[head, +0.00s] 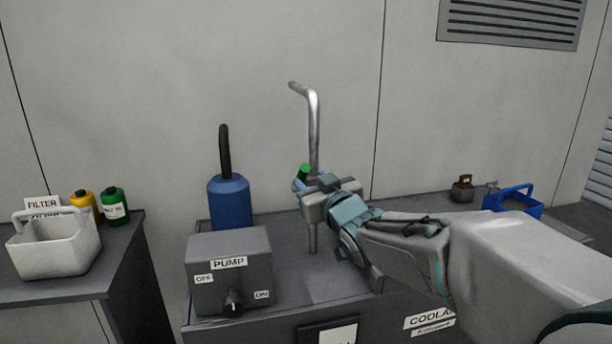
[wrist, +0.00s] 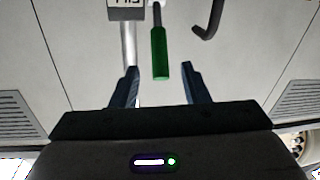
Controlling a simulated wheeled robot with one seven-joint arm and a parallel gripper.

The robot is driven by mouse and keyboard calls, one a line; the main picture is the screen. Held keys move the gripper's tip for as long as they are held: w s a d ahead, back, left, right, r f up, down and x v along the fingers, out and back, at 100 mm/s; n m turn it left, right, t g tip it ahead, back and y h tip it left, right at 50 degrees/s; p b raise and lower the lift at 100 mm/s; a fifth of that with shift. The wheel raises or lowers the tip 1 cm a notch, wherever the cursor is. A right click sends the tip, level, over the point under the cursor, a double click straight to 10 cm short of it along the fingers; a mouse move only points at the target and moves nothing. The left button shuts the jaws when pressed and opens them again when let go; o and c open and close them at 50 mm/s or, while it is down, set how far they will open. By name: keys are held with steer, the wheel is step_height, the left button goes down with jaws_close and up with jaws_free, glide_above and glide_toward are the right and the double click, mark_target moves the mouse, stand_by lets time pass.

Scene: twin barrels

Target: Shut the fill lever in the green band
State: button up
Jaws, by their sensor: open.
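The green-gripped fill lever (wrist: 160,55) shows in the wrist view, its green end between the two dark fingers of my open gripper (wrist: 160,70). There is a visible gap on each side of the grip, and I cannot tell its depth against the fingertips. In the head view a small part of the green grip (head: 304,171) shows just above my gripper (head: 303,186); the rest is hidden behind it. The silver pipe (head: 315,120) with a bent top stands behind my gripper. An upside-down label (wrist: 125,3) is cut off at the wrist view's top.
The pump box (head: 229,270) with its knob (head: 233,301) and a blue cylinder (head: 230,203) with a black hose stand left of my gripper. A blue basket (head: 512,205) is at the right. A white basket (head: 55,247) and bottles sit on the left cabinet.

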mark_target(306, 176)
steer(key=x, duration=0.6)
steer(key=shift+w, duration=0.1)
jaws_close()
